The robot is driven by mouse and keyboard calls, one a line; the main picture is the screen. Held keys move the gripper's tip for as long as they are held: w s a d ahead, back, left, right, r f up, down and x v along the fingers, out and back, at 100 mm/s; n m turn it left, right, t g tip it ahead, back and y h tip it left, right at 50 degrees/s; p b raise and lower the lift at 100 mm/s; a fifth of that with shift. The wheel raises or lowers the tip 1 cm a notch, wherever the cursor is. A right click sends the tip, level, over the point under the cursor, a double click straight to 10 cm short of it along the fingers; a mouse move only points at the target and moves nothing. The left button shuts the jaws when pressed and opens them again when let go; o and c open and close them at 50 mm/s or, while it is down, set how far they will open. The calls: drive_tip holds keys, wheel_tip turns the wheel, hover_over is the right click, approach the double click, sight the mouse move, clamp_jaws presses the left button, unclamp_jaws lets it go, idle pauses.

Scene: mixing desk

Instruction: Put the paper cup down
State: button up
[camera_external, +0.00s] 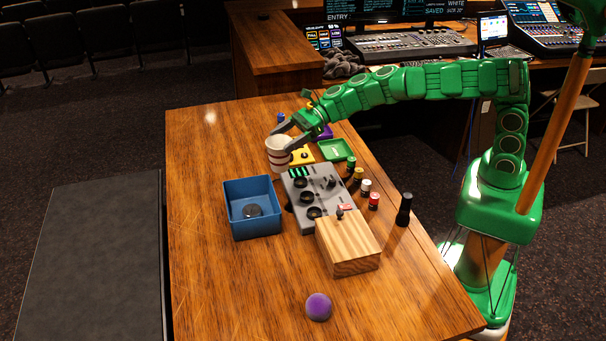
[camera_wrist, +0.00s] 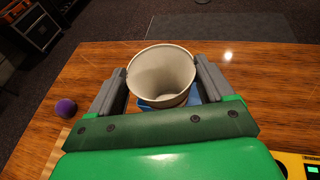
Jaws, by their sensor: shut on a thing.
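The paper cup (camera_external: 278,157) is white with dark reddish bands and stands roughly upright at the far left part of the wooden desk, just behind the blue bin. My gripper (camera_external: 288,136) is shut on it, one finger on each side near the rim. In the wrist view the cup (camera_wrist: 162,75) sits between the two grey fingers of my gripper (camera_wrist: 159,72), and its open mouth shows an empty inside. The cup's underside is hidden, so I cannot tell whether it touches the desk.
A blue bin (camera_external: 265,228) holding a dark round thing is in front of the cup. A grey mixer panel (camera_external: 318,190), a wooden box (camera_external: 347,246), a green tray (camera_external: 337,149) and several small jars lie to the right. A purple ball (camera_external: 318,307) is at the front. The desk's left side is clear.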

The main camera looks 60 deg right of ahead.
drive_tip(key=s+a, duration=1)
drive_tip(key=a, duration=0.5)
wheel_tip(320, 180, down, 18)
drive_tip(key=shift+a+r+g, duration=0.15)
drive_tip(key=shift+a+g, duration=0.15)
drive_tip(key=o, duration=1.1)
drive_tip(key=shift+o, duration=0.2)
drive_tip(key=shift+v, duration=6)
drive_tip(key=shift+d, duration=0.1)
